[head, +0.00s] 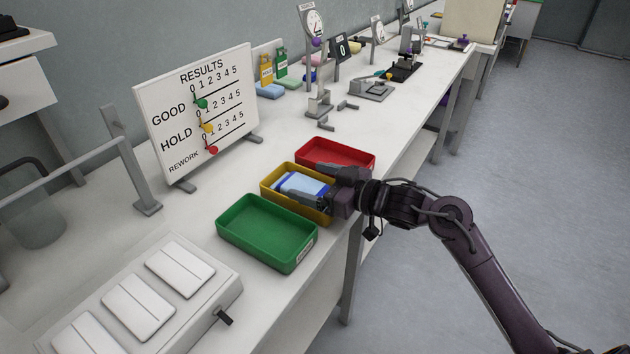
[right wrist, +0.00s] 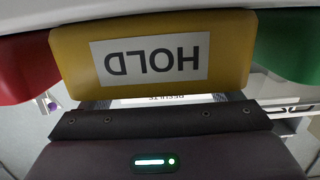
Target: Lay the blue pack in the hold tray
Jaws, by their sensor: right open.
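The blue pack (head: 296,184), blue with a pale top, lies inside the yellow hold tray (head: 268,192) in the head view. The right wrist view shows the tray's yellow wall (right wrist: 231,78) close up, with its HOLD label upside down. My right gripper (head: 311,183) is over the tray at its right side, with open fingers around or just above the pack. Finger contact with the pack cannot be made out. The gripper hides the pack's right end, and the right wrist view does not show the pack. My left gripper is not in view.
A green tray (head: 256,253) stands in front of the hold tray and a red tray (head: 361,162) behind it. A RESULTS board (head: 218,82) stands to the left. A white panel with several plates (head: 137,308) is at lower left. Bench space between board and trays is clear.

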